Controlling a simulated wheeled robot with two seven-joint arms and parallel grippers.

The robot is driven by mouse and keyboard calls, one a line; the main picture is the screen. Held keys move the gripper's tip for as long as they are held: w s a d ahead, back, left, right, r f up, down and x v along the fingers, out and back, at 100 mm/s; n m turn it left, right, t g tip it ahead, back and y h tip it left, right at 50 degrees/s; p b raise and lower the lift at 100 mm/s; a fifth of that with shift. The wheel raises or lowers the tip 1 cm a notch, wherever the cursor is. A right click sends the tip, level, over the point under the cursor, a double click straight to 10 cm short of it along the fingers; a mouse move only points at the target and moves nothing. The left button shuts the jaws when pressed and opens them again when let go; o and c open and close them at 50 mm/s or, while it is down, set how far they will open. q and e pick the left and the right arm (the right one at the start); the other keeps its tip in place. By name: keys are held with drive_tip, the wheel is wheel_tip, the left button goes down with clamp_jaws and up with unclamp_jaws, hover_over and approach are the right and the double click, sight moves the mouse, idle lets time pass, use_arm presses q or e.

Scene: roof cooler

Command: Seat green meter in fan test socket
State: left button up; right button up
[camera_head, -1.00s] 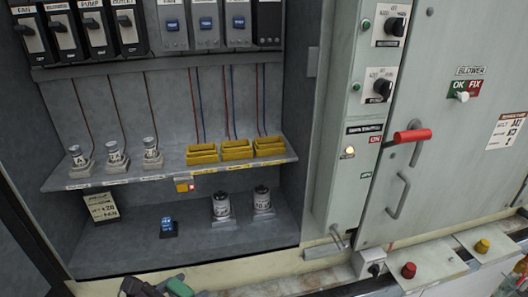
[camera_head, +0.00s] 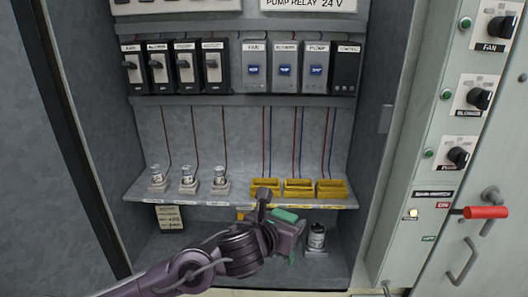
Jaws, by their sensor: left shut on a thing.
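My left arm reaches in from the bottom left. Its dark gripper (camera_head: 282,234) is in front of the cabinet's lower bay and is shut on the green meter. Only green parts of the meter (camera_head: 285,215) show past the gripper; its face is hidden. Three yellow sockets stand on the shelf above: a left one (camera_head: 265,184), a middle one (camera_head: 298,188) and a right one (camera_head: 331,189). Their labels are too small to read, so I cannot tell which is the fan test socket. The meter is below and in front of them. My right gripper is not in view.
Several small fuses (camera_head: 188,179) stand on the shelf (camera_head: 240,202) left of the sockets. A dark-topped cylinder (camera_head: 316,238) stands in the lower bay, right of my gripper. Black switches and contactors (camera_head: 285,66) line the rail above. A red lever (camera_head: 486,212) is at right.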

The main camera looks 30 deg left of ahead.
use_arm(q)
drive_tip(key=a+r+n+g+y+p, duration=0.1)
drive_tip(key=a+r+n+y+p, duration=0.15)
drive_tip(key=r, duration=0.55)
drive_tip(key=a+r+n+g+y+p, duration=0.1)
drive_tip(key=a+r+n+y, duration=0.25)
drive_tip(key=r, duration=0.35)
drive_tip(key=b+x, duration=0.8)
drive_tip(key=x, duration=0.4)
drive_tip(key=shift+w+a+b, duration=0.3)
drive_tip(key=shift+w+b, duration=0.05)
drive_tip(key=shift+w, duration=0.05)
idle(0.8)
drive_tip(key=shift+r, duration=0.15)
idle(0.6)
drive_tip(key=shift+s+p, duration=0.1)
drive_tip(key=shift+p, duration=0.4)
drive_tip(key=shift+d+f, duration=0.1)
drive_tip(key=shift+f, duration=0.15)
idle(0.5)
drive_tip(key=o, duration=1.3)
drive_tip(key=shift+m, duration=0.3)
drive_tip(key=shift+c, duration=0.2)
